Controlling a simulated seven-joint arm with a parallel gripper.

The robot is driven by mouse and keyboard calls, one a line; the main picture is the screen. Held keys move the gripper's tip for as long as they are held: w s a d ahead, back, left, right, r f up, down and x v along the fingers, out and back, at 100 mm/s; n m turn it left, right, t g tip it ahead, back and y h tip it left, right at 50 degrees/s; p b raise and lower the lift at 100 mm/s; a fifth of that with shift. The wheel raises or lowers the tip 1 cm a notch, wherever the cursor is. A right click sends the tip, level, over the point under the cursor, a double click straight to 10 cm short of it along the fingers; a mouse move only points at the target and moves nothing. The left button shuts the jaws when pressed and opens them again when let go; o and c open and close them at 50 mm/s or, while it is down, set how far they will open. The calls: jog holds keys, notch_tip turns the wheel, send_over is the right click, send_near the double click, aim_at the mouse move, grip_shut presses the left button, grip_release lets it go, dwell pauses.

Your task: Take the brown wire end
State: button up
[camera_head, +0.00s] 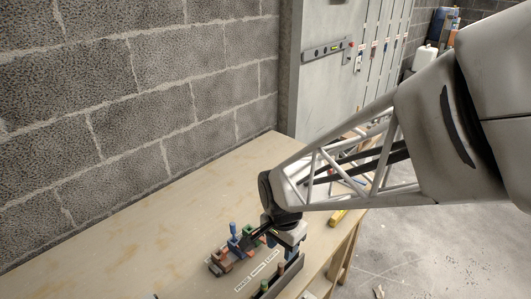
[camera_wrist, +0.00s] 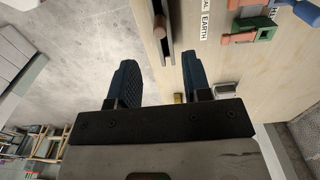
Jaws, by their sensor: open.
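My gripper (camera_head: 291,243) is open and empty above the bench's near edge. In the wrist view its two dark blue fingers (camera_wrist: 158,58) stand apart. A brown peg-like end (camera_wrist: 160,30), likely the brown wire end, sits in a grey rail (camera_wrist: 168,15) just beyond the fingertips and apart from them. In the head view the brown end (camera_head: 281,268) stands below my gripper, on the dark rail. A green end (camera_head: 264,286) stands nearer on the same rail. Any wire below the brown end is hidden.
Terminal blocks stand on the wooden bench (camera_head: 130,240): red-brown (camera_head: 220,262), blue (camera_head: 235,240) and green (camera_head: 250,236). White labels (camera_head: 257,271) lie between them and the rail. A block wall rises behind. Open floor (camera_head: 420,255) lies right of the bench.

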aim_at(281, 264)
jog(key=shift+f, duration=3.9)
grip_shut()
jog(key=shift+r, duration=1.05)
jog(key=shift+r, duration=3.4)
